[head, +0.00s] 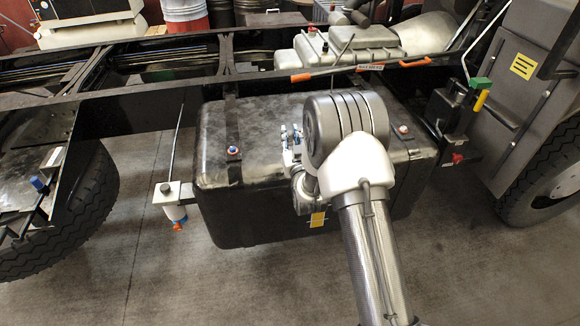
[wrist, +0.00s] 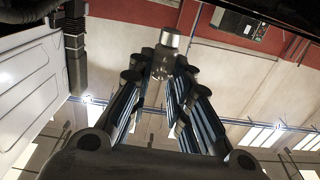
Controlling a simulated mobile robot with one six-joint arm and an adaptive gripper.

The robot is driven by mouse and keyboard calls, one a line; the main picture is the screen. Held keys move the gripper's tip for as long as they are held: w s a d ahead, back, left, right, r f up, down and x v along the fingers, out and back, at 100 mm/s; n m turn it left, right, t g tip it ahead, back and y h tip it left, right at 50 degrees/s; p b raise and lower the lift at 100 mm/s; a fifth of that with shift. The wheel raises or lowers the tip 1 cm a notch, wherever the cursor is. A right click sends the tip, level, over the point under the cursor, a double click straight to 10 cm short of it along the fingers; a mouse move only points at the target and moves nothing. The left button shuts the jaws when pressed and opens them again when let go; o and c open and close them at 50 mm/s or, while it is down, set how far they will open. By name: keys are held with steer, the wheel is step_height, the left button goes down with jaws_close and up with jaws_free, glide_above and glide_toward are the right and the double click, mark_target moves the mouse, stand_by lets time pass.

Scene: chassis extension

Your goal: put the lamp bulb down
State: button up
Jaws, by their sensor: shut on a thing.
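The black tank (head: 222,190) hangs below the chassis rail (head: 130,112). Wheels stand at both sides. A grey housing (head: 525,75) is at right. The floor (head: 140,270) at front left is clear.

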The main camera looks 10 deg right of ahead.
step_height(320, 180, down, 11)
steer(key=b, duration=0.2)
steer(key=shift+f, duration=0.2)
steer(key=shift+f, duration=0.15)
steer(key=shift+f+b, duration=0.1)
steer(key=shift+b, duration=0.2)
steer(key=o, duration=0.8)
